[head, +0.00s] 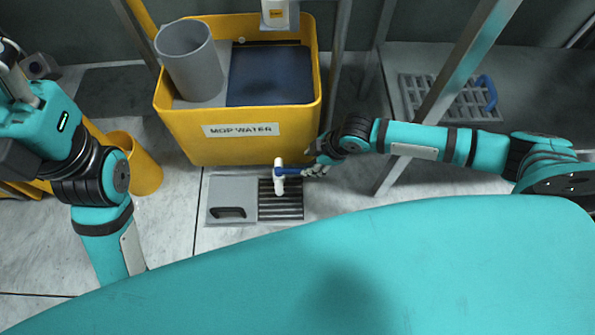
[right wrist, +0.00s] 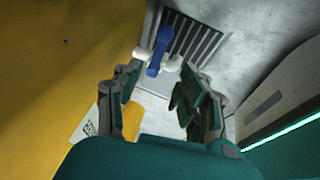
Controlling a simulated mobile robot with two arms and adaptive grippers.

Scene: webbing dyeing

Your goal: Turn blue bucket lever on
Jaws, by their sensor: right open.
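A blue lever (head: 291,171) sits on a white tap (head: 279,183) low at the front of the yellow mop-water bucket (head: 180,133). In the head view the lever points right, toward my right gripper (head: 317,166). In the right wrist view the blue lever (right wrist: 158,52) and white tap (right wrist: 172,62) lie just ahead of my right gripper (right wrist: 158,80). Its fingers are apart, and the lever's near end shows between the tips; contact cannot be told. My left gripper (head: 12,62) is partly seen at the upper left, its fingers unclear, far from the lever.
A grey tray with a dark slatted grate (head: 231,195) lies on the floor below the tap. A grey cylinder (head: 191,62) stands in the bucket. A smaller yellow bucket (head: 145,165) is at left. Metal frame posts (head: 455,70) stand near my right arm.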

